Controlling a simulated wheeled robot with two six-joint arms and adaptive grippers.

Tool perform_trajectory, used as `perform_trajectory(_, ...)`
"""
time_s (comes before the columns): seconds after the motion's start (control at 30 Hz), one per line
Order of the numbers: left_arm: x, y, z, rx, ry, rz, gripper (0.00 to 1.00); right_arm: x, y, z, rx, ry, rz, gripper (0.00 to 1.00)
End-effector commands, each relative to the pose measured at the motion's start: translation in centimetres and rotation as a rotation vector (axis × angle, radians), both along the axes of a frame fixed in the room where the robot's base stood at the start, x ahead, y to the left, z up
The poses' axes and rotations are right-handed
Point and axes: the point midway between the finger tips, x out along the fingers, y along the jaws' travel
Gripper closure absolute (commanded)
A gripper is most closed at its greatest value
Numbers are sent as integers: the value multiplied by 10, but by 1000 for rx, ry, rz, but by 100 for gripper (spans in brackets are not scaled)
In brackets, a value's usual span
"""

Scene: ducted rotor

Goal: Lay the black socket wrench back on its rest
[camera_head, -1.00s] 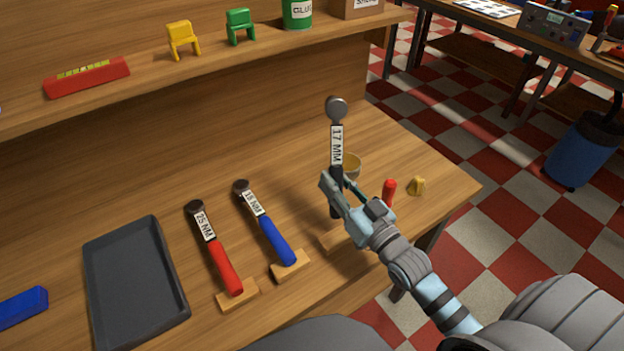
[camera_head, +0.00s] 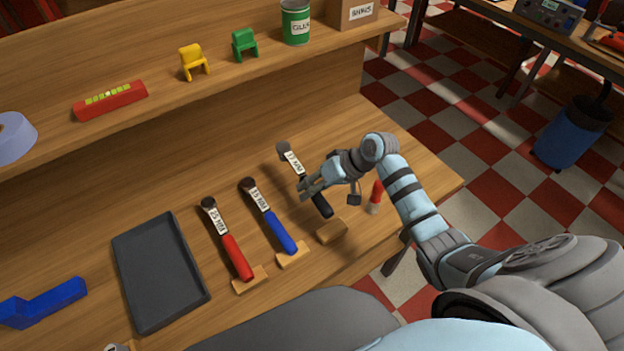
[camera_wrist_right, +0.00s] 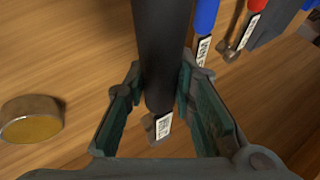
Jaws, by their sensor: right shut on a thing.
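The black socket wrench (camera_head: 321,205), with a white label near its grey head, is held across the fingers of my right gripper (camera_head: 309,189). Its head points to the back left and its black handle end points toward a small wooden rest block (camera_head: 332,231). The handle end shows a little behind and above the block, apart from it in the picture. In the right wrist view, the gripper (camera_wrist_right: 162,92) is shut around the black handle (camera_wrist_right: 163,45), and the labelled head lies beyond the fingers. My left gripper is not in view.
A blue-handled wrench (camera_head: 281,235) and a red-handled wrench (camera_head: 238,260) lie on their own blocks to the left. A dark tray (camera_head: 160,272) is farther left. A red-topped object (camera_head: 376,195) stands right of the empty block. A round tin (camera_wrist_right: 32,120) shows in the right wrist view.

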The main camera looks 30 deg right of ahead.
Motion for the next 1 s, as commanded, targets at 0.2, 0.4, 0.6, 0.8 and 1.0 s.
perform_trajectory(0.2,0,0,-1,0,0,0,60,-2,2,0,-2,12,15,100)
perform_trajectory(0.4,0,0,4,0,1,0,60,-3,2,2,2,12,15,100)
perform_trajectory(0.6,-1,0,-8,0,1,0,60,-4,1,-19,7,13,16,100)
perform_trajectory(0.8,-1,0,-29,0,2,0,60,-4,1,-49,7,13,16,100)
perform_trajectory(1.0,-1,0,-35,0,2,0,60,-3,1,-59,6,11,15,100)
